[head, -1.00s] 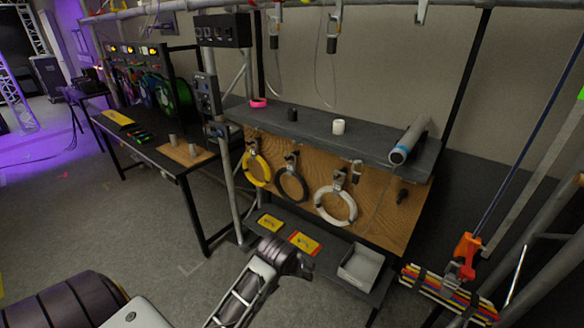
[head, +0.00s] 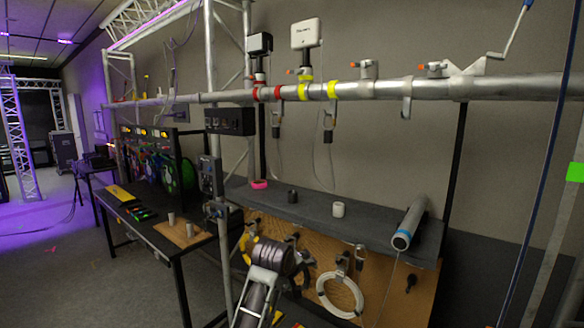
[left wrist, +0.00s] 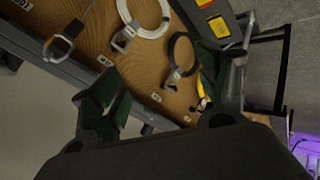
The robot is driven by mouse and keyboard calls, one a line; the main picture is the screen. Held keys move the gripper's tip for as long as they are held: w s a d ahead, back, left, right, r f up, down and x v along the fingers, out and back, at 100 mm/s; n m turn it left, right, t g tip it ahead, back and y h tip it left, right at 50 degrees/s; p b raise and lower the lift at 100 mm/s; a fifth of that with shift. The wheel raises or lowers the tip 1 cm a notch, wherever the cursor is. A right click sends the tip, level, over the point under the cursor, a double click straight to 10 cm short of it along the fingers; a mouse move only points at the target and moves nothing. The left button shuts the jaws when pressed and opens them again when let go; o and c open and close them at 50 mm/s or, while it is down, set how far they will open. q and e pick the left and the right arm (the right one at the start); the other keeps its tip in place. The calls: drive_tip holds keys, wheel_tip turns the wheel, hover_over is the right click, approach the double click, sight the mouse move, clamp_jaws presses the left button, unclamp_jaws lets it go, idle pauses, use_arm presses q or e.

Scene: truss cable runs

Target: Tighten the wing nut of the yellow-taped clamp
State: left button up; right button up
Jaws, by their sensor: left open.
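A yellow-taped clamp (head: 319,91) sits on the long metal tube in the head view, between two yellow tape bands (head: 333,90). A white box (head: 307,33) stands on a black post above it. A small orange-tipped wing nut (head: 292,71) shows at its upper left. My left arm rises at bottom centre, well below the tube. In the left wrist view my left gripper (left wrist: 170,85) is open and empty, its fingers wide apart above the pegboard. The clamp is not visible in that view. My right gripper is not in view.
A red-taped clamp (head: 266,93) with a black box is just left on the tube. Other clamps (head: 366,68) are to the right. Below are a dark shelf (head: 370,232) with a grey cylinder (head: 409,226), and a pegboard with a white cable coil (head: 340,294).

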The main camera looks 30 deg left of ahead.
use_arm(q)
drive_tip(key=w+a+r+n+t, duration=0.1)
drive_tip(key=w+a+r+n, duration=0.15)
drive_tip(key=r, duration=0.45)
drive_tip(key=w+a+r+n+t, duration=0.1)
drive_tip(key=w+a+r+n, duration=0.15)
drive_tip(key=r, duration=0.35)
drive_tip(key=n+t+h, duration=0.3)
drive_tip(key=n+t, duration=0.4)
drive_tip(key=n, duration=1)
approach(294, 70)
drive_tip(key=s, duration=0.4)
drive_tip(key=shift+s+a, duration=0.3)
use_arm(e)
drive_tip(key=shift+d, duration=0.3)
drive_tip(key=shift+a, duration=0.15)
use_arm(q)
drive_tip(key=w+p, duration=0.1)
drive_tip(key=w, duration=0.3)
drive_tip(key=w+p, duration=0.2)
drive_tip(key=w, duration=0.3)
drive_tip(key=w+d+p, duration=0.1)
drive_tip(key=w, duration=0.3)
drive_tip(key=shift+w, duration=0.35)
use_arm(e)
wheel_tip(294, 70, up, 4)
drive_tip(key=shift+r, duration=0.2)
